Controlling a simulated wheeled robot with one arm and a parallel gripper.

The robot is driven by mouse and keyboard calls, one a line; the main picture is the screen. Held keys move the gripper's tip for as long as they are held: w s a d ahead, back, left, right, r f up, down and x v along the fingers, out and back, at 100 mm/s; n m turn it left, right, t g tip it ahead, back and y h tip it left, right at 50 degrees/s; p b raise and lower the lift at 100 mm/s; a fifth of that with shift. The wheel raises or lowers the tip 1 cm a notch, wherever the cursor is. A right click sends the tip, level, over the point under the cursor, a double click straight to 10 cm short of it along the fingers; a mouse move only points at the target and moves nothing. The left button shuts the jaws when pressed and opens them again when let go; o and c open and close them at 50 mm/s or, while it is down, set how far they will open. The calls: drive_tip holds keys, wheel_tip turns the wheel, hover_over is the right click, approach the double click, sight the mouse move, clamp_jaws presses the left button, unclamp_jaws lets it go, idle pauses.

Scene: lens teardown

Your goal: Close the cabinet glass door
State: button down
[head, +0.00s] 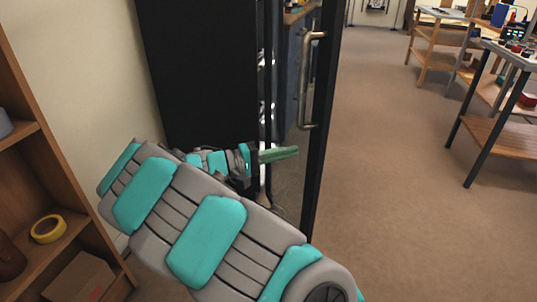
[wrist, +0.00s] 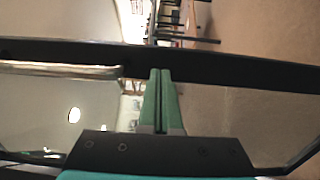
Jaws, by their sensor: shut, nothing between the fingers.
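The cabinet glass door (head: 317,130) stands open and shows nearly edge-on in the head view, with a black frame around clear glass. Its metal bar handle (head: 305,85) is on the frame's left side, above my gripper. My gripper (head: 297,151) has green fingers, shut and empty, pointing right toward the door frame. In the wrist view, the shut fingers (wrist: 160,72) overlap the black door frame (wrist: 230,68), and the handle (wrist: 60,70) lies to their left. I cannot tell whether the fingertips touch the door. The black cabinet (head: 200,70) stands behind my arm.
A wooden shelf (head: 40,140) with a yellow tape roll (head: 48,229) and a cardboard box (head: 82,278) stands close on the left. Workbenches (head: 500,120) stand at the right. The brown floor (head: 400,220) right of the door is clear.

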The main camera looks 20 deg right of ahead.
sight(316, 147)
drive_tip(key=shift+d, duration=2.6)
drive_tip(key=shift+d, duration=0.1)
